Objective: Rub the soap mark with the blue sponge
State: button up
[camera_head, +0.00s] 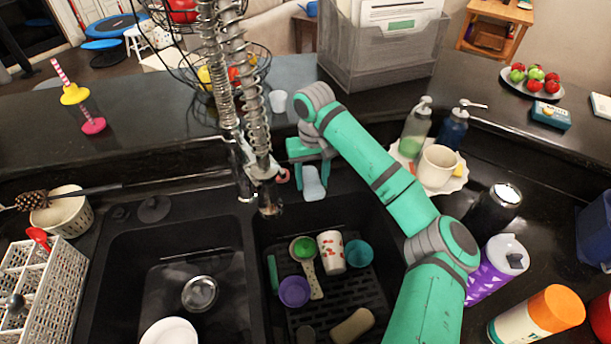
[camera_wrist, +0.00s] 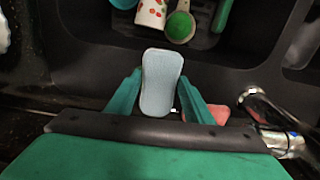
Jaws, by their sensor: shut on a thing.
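The light blue sponge (camera_wrist: 161,72) stands out from between the two green fingers of my gripper (camera_wrist: 160,88) in the wrist view. The gripper is shut on it. In the head view the sponge (camera_head: 313,184) hangs below my gripper (camera_head: 311,166), at the back edge of the right sink basin (camera_head: 262,222), just right of the faucet. I cannot tell whether it touches the sink surface. I cannot make out a soap mark in either view; the arm and gripper hide part of the counter behind the sink.
The coiled spring faucet (camera_head: 262,170) stands close left of my gripper. A small pink thing (camera_wrist: 220,113) lies beside the right finger. The right basin holds a patterned cup (camera_head: 331,252), bowls and a spoon. Soap bottles (camera_head: 415,128) and a mug (camera_head: 436,166) stand right of my arm.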

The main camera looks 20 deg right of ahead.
jog(key=shift+s+d, duration=0.2)
jog(key=shift+d, duration=1.05)
jog(key=shift+s+d, duration=0.2)
jog(key=shift+d, duration=1.05)
jog(key=shift+a+f, duration=0.15)
jog(key=shift+w+a, duration=0.15)
jog(key=shift+a, duration=1.3)
jog(key=shift+w+a, duration=0.15)
jog(key=shift+a, duration=1.3)
jog(key=shift+w+a+r, duration=0.1)
jog(key=shift+a+r, duration=0.1)
jog(key=shift+a, duration=0.45)
notch_tip(320, 180, up, 3)
jog(key=shift+d+r, duration=0.1)
jog(key=shift+d, duration=0.05)
jog(key=shift+r, duration=2.4)
